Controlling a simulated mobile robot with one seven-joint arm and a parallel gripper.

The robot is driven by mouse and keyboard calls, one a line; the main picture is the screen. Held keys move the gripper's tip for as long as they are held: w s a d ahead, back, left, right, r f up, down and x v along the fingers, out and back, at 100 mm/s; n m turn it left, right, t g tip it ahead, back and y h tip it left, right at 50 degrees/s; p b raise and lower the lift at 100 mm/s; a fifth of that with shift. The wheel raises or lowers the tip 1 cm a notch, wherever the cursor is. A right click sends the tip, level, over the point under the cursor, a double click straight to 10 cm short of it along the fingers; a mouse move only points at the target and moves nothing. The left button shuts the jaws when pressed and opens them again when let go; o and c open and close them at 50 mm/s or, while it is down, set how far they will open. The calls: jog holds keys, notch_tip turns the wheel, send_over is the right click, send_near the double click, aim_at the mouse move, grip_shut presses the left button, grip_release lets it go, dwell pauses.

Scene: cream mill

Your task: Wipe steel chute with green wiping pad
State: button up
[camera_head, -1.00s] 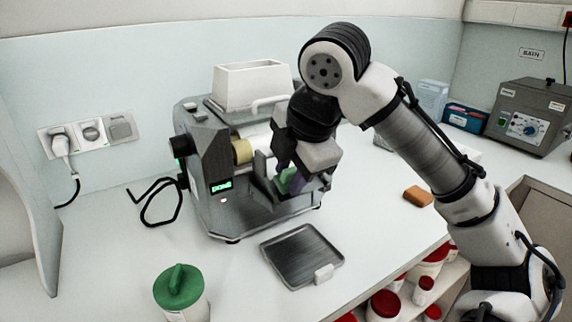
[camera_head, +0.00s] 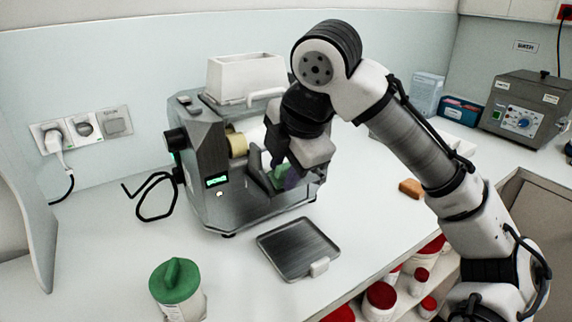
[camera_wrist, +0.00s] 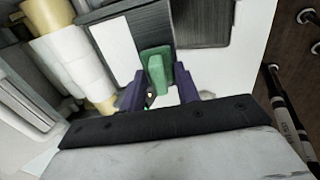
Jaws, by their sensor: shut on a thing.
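My gripper (camera_head: 283,177) is shut on the green wiping pad (camera_head: 279,173), low at the front of the grey mill. In the wrist view the purple fingers of my gripper (camera_wrist: 160,90) hold the pad (camera_wrist: 157,68) between them. The pad lies over the brushed grey steel chute (camera_wrist: 153,28); I cannot tell whether it touches the surface. A white patch (camera_wrist: 114,48) shows on the chute left of the pad. In the head view my gripper hides much of the chute (camera_head: 255,164).
A dark steel tray (camera_head: 300,247) lies in front of the mill (camera_head: 213,150). A green-lidded jar (camera_head: 176,283) stands front left. An orange block (camera_head: 411,188) lies to the right. The mill's rollers (camera_wrist: 75,58) are close left in the wrist view.

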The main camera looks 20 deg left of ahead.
aim_at(267, 159)
jog(key=shift+w+a+r+p, duration=0.6)
jog(key=shift+a+p, duration=0.2)
jog(key=shift+p, duration=0.2)
jog(key=shift+w+a+r+p, duration=0.2)
jog(key=shift+w+a+p, duration=0.2)
jog(key=shift+a+p, duration=0.1)
jog(key=shift+w+a+r+p, duration=0.15)
jog(key=shift+w+a+p, duration=0.25)
jog(key=shift+a+p, duration=0.1)
jog(key=shift+s+d+f, duration=0.3)
jog(key=shift+d+f, duration=0.05)
jog(key=shift+d, duration=0.05)
jog(key=shift+s+d+f+b, duration=0.4)
jog(key=shift+s+d, duration=0.15)
jog(key=shift+d, duration=0.15)
jog(key=shift+s+d+f+b, duration=0.3)
jog(key=shift+s+d, duration=0.2)
jog(key=shift+d, duration=0.2)
notch_tip(267, 159, up, 8)
jog(key=p, duration=0.7)
jog(key=shift+s+d+f+p, duration=0.15)
jog(key=shift+s+d+p, duration=0.25)
jog(key=shift+d, duration=0.05)
